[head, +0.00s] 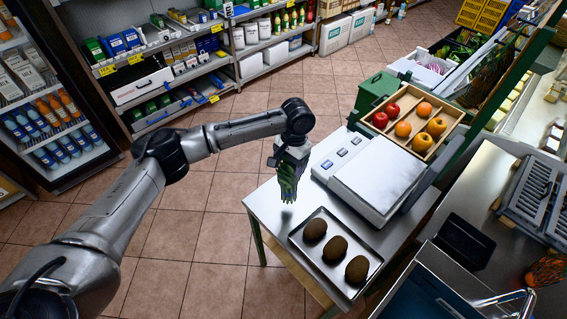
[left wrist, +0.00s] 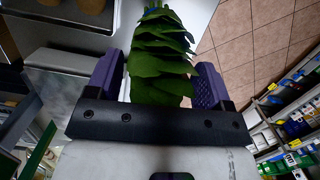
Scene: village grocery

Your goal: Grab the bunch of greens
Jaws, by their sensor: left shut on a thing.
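The bunch of greens (left wrist: 162,62) is a leafy dark green bundle between the two purple finger pads of my left gripper (left wrist: 155,85) in the left wrist view. In the head view the greens (head: 287,182) hang below my left gripper (head: 289,165), over the left part of the metal table (head: 262,205). The left gripper is shut on the greens. The gripper hides part of the bunch in the head view, and I cannot tell whether its lower end touches the table. My right gripper is not in view.
A tray (head: 296,236) with three brown oval items lies at the table's front. A white scale (head: 375,178) stands behind it, and a wooden crate (head: 447,143) of red and orange fruit is farther back. Shelves (head: 160,75) line the back left. Tiled floor (head: 215,215) is clear left of the table.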

